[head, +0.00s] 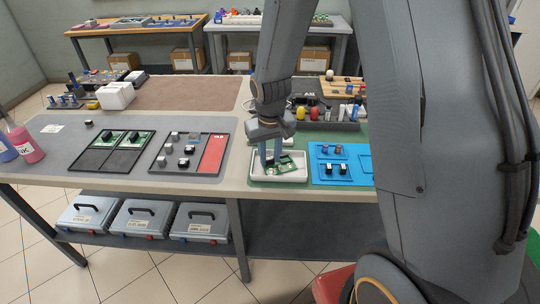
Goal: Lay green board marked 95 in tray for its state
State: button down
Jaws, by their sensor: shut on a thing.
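My gripper (270,163) points down into a small white tray (301,178) near the front edge of the table. It is shut on a green board (289,165) that shows at the fingertips, low in the white tray. Whether the board touches the tray floor, and whether another board lies under it, I cannot tell. The marking on it is too small to read. To the left, a black divided tray (104,160) has green boards with dark parts in its upper compartments; its lower compartments look empty.
A dark tray with grey and black parts and a red section (213,153) lies between the black tray and the white one. A blue tray (326,177) stands close right. A dark bin (345,126) of parts is behind. Pink bottle (25,146) at far left.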

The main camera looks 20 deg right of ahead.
aim_at(270, 170)
jog(key=c, duration=1.4)
grip_release()
jog(key=shift+c, duration=0.2)
notch_tip(270, 170, up, 12)
jog(key=s+b, duration=0.2)
jog(key=s+d+f, duration=0.1)
jog(key=s+f, duration=0.1)
jog(key=s, duration=0.5)
jog(key=s+d+f+g, duration=0.1)
jog(key=s+f, duration=0.2)
jog(key=s, duration=0.5)
jog(key=shift+s+d+m, duration=0.3)
jog(key=shift+d+m, duration=0.1)
